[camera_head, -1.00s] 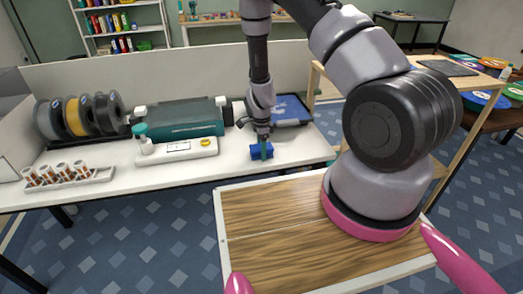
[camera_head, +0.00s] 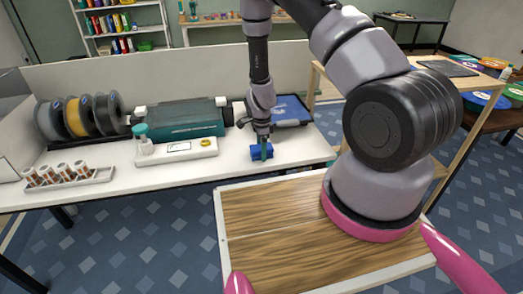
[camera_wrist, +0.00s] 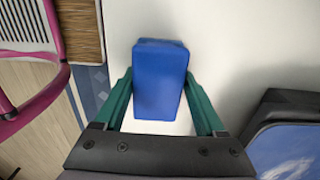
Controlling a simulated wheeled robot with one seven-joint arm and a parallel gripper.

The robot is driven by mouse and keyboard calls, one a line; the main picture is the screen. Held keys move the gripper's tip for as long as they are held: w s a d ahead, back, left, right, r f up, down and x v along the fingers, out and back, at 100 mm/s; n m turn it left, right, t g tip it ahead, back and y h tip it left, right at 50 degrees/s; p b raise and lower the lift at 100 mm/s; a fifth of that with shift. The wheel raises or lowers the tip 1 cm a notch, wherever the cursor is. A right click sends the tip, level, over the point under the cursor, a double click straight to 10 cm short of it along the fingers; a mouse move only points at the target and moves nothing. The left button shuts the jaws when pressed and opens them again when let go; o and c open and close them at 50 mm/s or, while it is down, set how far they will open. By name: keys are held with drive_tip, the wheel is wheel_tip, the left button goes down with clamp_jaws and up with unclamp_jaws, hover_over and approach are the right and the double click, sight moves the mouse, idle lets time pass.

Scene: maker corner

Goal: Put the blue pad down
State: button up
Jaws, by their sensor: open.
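The blue pad (camera_head: 257,152) is a small blue block on the white bench top near its front edge. In the wrist view the blue pad (camera_wrist: 160,80) lies between the two green fingers of my gripper (camera_wrist: 160,95). A narrow gap shows between the pad and the fingers, more clearly on the right. In the head view my gripper (camera_head: 263,150) points down at the pad, and a green finger covers part of it. My gripper is open around the pad. Whether the pad's underside is fully on the bench is hidden.
A dark tray with a blue surface (camera_head: 290,110) stands just behind and right of the pad. A white holder (camera_head: 178,152) and a teal machine (camera_head: 182,120) are to the left. Spools (camera_head: 75,116) and a rack of small rolls (camera_head: 70,180) stand further left. Bench (camera_head: 215,172) space beside the pad is clear.

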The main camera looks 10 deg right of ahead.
drive_tip(key=shift+s+f, duration=0.2)
drive_tip(key=shift+s, duration=0.3)
drive_tip(key=s+d+r+n+t+y, duration=0.1)
drive_tip(key=s+r+n+t+y, duration=0.15)
drive_tip(key=r, duration=1.75)
drive_tip(key=s+r+n+t+y, duration=0.15)
drive_tip(key=r+n, duration=0.25)
drive_tip(key=r, duration=1.7)
drive_tip(key=s+d+r+n+t+h, duration=0.1)
drive_tip(key=s+d+r+n, duration=0.1)
drive_tip(key=s+r, duration=0.5)
drive_tip(key=s+d+r+n+t+h, duration=0.1)
drive_tip(key=s+r+n, duration=0.4)
drive_tip(key=s, duration=0.5)
wheel_tip(320, 180, up, 2)
drive_tip(key=shift+s+d+r+t, duration=0.1)
drive_tip(key=shift+s+d+t, duration=0.25)
drive_tip(key=shift+d+t, duration=0.4)
drive_tip(key=shift+o, duration=0.5)
drive_tip(key=shift+w+d+g, duration=0.1)
drive_tip(key=shift+g, duration=0.25)
